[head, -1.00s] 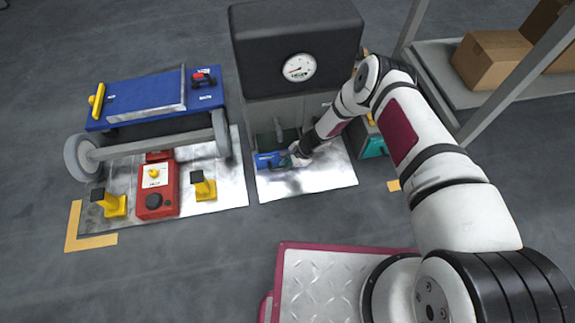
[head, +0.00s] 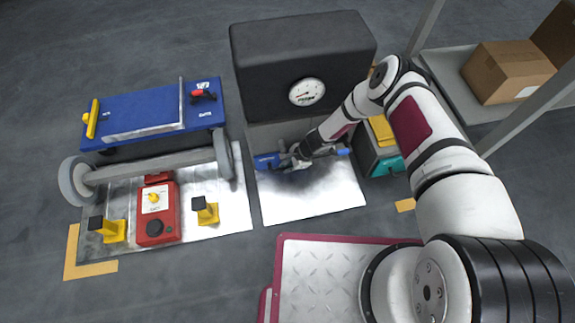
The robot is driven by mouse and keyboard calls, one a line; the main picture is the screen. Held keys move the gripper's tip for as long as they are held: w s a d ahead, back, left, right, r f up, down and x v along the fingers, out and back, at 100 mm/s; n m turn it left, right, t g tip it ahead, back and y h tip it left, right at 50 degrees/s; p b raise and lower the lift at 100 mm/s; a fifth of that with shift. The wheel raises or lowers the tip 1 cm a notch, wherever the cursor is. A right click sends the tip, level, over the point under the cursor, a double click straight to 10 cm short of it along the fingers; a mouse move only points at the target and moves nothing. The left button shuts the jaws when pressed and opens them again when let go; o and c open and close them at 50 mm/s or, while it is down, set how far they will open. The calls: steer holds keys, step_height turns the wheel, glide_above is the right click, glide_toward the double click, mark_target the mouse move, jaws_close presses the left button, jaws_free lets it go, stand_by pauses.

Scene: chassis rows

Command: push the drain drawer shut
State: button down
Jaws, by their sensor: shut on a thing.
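The drain drawer (head: 266,161) has a blue front low on the face of the dark machine (head: 303,60) with a round gauge. Its front now lies close to the machine's face, and no open interior shows. I cannot tell whether a thin gap is left. My gripper (head: 292,163) is at the middle of the blue front, shut on the drawer at its front side. The gripper and wrist hide the middle of the front. Its right end (head: 343,152) shows beyond my wrist.
A bright metal floor plate (head: 310,199) lies before the machine. A blue cart (head: 150,108), a red box (head: 157,212) and yellow posts (head: 205,211) stand left. A teal-fronted unit (head: 386,166) stands close right of the machine, near a shelf with cartons (head: 505,72).

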steer(key=shift+w+r, duration=0.15)
steer(key=shift+w, duration=0.2)
steer(key=c, duration=1.6)
jaws_free()
steer(key=shift+a, duration=0.1)
steer(key=shift+s, duration=0.1)
steer(key=v, duration=1.2)
